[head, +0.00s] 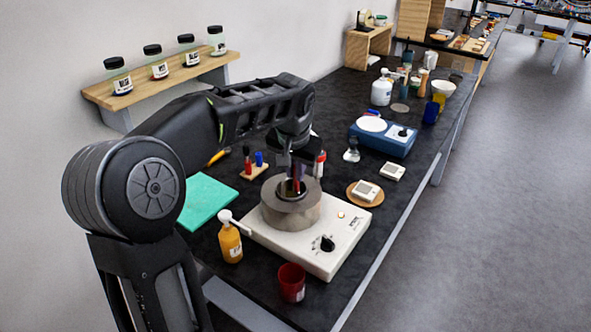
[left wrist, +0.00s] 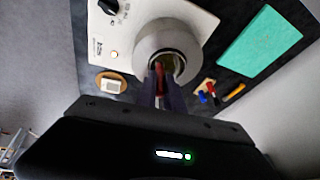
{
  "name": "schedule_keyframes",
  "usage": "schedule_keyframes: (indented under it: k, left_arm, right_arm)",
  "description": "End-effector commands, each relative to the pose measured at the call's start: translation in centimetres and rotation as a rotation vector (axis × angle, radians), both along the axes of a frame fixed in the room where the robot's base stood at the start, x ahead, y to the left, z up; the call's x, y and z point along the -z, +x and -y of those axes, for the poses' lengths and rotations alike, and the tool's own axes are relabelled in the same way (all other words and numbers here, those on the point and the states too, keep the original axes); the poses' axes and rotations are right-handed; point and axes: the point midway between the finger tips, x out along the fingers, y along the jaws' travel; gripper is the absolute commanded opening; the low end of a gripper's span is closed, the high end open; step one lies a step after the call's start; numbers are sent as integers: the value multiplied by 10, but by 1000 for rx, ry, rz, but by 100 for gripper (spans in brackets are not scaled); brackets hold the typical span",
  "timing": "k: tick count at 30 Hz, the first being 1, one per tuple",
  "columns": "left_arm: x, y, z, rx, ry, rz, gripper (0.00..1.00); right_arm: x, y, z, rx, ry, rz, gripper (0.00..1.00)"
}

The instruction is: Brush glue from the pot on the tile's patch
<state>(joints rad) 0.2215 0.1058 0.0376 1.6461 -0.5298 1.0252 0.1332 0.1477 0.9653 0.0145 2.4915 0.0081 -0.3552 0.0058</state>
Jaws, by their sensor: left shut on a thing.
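The pot (head: 290,212) is a thick grey metal cylinder with a round opening, standing on a white hotplate (head: 325,246). In the left wrist view the pot (left wrist: 147,42) shows a dark brownish inside. My left gripper (head: 297,180) points down right over the pot's opening, with its fingertips at or just inside the rim. It is shut on a thin dark red handle (left wrist: 160,72), which looks like the brush. Its bristles are hidden in the pot, and I cannot tell if they touch glue. My right gripper does not show.
A teal mat (head: 205,199) lies left of the hotplate. An orange bottle (head: 230,240) and red cup (head: 291,283) stand close in front. A small stand with red and blue items (head: 254,172), a round coaster (head: 354,199) and a blue scale (head: 383,143) are behind.

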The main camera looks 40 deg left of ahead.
Motion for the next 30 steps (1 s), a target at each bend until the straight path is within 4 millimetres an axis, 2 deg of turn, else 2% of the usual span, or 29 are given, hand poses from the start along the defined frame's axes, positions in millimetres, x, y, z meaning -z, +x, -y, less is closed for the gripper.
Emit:
schedule_keyframes:
  k: [30]
  left_arm:
    - [6, 0, 0, 1, 0, 0, 0]
  right_arm:
    - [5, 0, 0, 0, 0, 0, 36]
